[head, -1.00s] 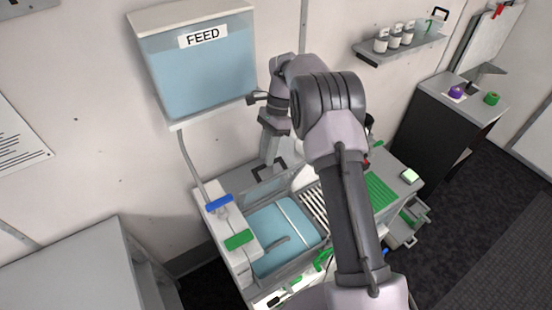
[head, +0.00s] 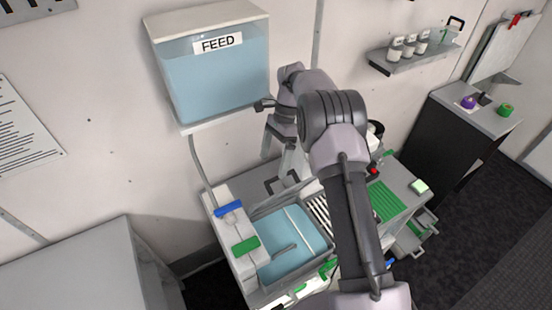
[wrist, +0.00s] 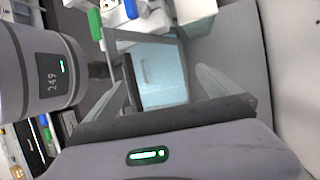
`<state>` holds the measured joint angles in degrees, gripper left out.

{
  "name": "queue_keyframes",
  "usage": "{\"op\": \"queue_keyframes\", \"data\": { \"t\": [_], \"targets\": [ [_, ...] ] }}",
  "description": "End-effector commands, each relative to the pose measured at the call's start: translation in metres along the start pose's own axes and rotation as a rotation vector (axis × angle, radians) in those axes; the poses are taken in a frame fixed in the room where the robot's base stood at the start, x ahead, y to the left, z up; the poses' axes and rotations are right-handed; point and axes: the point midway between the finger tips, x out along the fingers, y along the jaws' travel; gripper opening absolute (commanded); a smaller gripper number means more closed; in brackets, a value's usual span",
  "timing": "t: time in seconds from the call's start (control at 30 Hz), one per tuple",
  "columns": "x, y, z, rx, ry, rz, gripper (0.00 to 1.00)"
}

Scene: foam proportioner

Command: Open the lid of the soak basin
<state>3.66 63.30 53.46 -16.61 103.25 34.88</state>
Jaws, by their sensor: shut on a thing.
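The soak basin (head: 262,284) stands on the bench below the FEED tank, with pale blue liquid and a grey bar across it. Its lid (head: 283,197) is a clear, grey-framed panel, tilted up along the basin's back edge. In the wrist view the lid (wrist: 188,50) stretches away between my fingers, with the blue liquid beyond it. My gripper (head: 280,163) is at the raised lid, behind the basin. In the wrist view my gripper (wrist: 163,92) has a finger at each side of the lid. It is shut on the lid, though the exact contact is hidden.
The FEED tank (head: 215,80) hangs on the wall above, with a hose down to the bench. Blue (head: 228,208) and green (head: 245,246) clamps sit left of the basin. A green ribbed mat (head: 385,201) lies to the right. A grey cabinet (head: 75,260) stands at left.

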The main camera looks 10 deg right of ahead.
Motion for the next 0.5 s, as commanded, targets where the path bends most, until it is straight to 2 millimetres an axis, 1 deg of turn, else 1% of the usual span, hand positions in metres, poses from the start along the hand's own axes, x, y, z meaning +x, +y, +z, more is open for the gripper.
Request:
{"op": "queue_keyframes", "data": {
  "t": [0.03, 0.1, 0.13, 0.17, 0.23, 0.27, 0.4, 0.5],
  "targets": [
    [0.009, -0.001, -0.002, -0.009, 0.002, 0.006, 0.68],
    [0.006, -0.002, -0.002, -0.009, 0.002, 0.005, 0.67],
    [0.003, -0.002, -0.002, -0.009, 0.003, 0.003, 0.65],
    [-0.001, -0.001, -0.002, -0.009, 0.003, 0.002, 0.60],
    [-0.015, 0.000, -0.003, -0.009, 0.005, 0.000, 0.35],
    [-0.022, 0.000, -0.003, -0.008, 0.004, -0.001, 0.34],
    [-0.061, 0.004, -0.002, -0.007, 0.004, -0.005, 0.34],
    [-0.087, 0.007, 0.000, -0.005, 0.003, -0.006, 0.34]
  ]
}}
